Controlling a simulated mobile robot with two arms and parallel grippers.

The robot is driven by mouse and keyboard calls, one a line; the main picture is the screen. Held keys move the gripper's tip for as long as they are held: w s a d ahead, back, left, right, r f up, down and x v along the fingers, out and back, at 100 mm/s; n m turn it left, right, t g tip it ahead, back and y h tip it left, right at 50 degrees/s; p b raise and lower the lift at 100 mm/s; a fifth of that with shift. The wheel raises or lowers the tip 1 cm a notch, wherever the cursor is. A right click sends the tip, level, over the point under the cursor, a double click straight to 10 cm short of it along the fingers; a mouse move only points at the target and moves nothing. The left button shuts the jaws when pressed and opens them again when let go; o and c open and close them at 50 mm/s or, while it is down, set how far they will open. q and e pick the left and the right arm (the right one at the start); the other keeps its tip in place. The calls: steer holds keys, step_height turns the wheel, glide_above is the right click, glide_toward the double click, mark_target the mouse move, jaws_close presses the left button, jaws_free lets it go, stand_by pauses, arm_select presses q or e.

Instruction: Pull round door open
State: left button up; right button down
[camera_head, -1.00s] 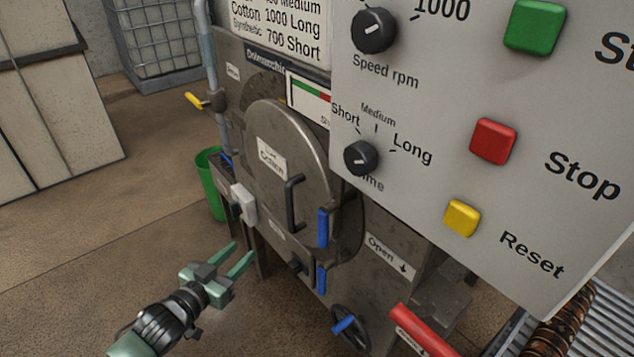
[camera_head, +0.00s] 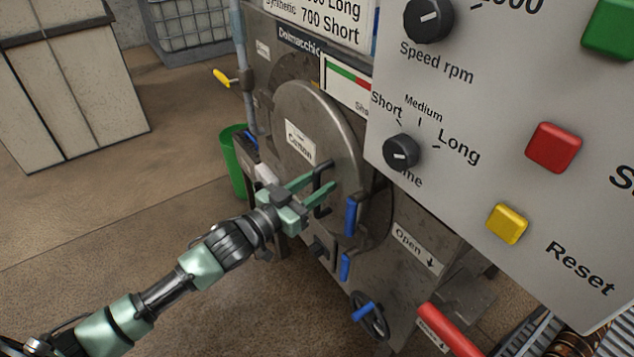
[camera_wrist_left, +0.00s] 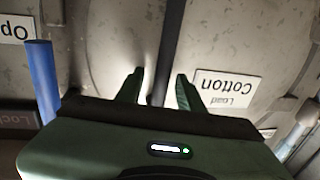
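The round grey metal door (camera_head: 295,108) is on the front of the machine, with a "Cotton" label (camera_head: 300,143) on it. It also shows close up in the left wrist view (camera_wrist_left: 100,45). I cannot tell whether it stands slightly ajar. In the left wrist view the dark handle bar (camera_wrist_left: 168,45) lies between the fingers, with small gaps on both sides. My right gripper is not in view.
Blue levers (camera_head: 351,216) sit just right of the door handle. A large control panel (camera_head: 450,180) juts out on the right. A red handle (camera_head: 448,328) and a handwheel (camera_head: 370,316) are lower. A green bin (camera_head: 233,160) stands left; the floor at left is open.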

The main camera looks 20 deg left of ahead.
arm_select(q)
jaws_close()
stand_by(1.4)
